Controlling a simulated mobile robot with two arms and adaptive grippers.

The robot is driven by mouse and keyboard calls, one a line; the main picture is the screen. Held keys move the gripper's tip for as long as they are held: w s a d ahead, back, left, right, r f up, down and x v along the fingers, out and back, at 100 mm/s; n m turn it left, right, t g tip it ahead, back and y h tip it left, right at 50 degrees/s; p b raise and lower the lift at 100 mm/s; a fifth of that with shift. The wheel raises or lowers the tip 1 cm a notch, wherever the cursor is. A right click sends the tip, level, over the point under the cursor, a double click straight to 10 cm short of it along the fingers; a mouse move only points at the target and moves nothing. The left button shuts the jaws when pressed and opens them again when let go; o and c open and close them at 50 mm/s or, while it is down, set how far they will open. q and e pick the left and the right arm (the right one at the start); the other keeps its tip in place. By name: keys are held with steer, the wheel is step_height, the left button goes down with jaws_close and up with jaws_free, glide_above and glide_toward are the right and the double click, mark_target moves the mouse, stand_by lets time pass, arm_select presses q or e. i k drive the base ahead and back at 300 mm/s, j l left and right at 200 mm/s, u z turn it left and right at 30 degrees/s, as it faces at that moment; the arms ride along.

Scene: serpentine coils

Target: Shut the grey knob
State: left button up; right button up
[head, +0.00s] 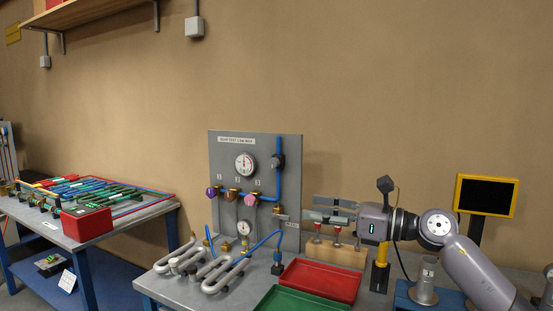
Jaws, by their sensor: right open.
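A grey upright panel (290,145) stands at the back of the bench and carries blue pipes, gauges and several knobs. A dark grey knob-like fitting (278,160) sits on the vertical blue pipe at the panel's right; I cannot tell for sure that it is the grey knob. A purple knob (212,192), a brown knob (231,195) and a pink knob (249,199) sit in a row to its lower left. My right gripper (308,207) is open, right of the panel, its fingers pointing left, lower than the dark grey fitting. My left gripper is not in view.
A red tray (320,281) and a green tray (287,299) lie in front of the panel. Silver coils (222,274) stand to their left. A wooden block (343,255) with red-based fittings stands below my right gripper. A yellow-framed screen (486,195) stands at the right.

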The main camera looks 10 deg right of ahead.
mark_target(274, 162)
steer(key=i+l, duration=0.2)
steer(key=i, duration=0.3)
steer(key=i+l, duration=0.2)
steer(key=i, duration=0.25)
steer(key=i+l, duration=0.15)
steer(key=i, duration=0.35)
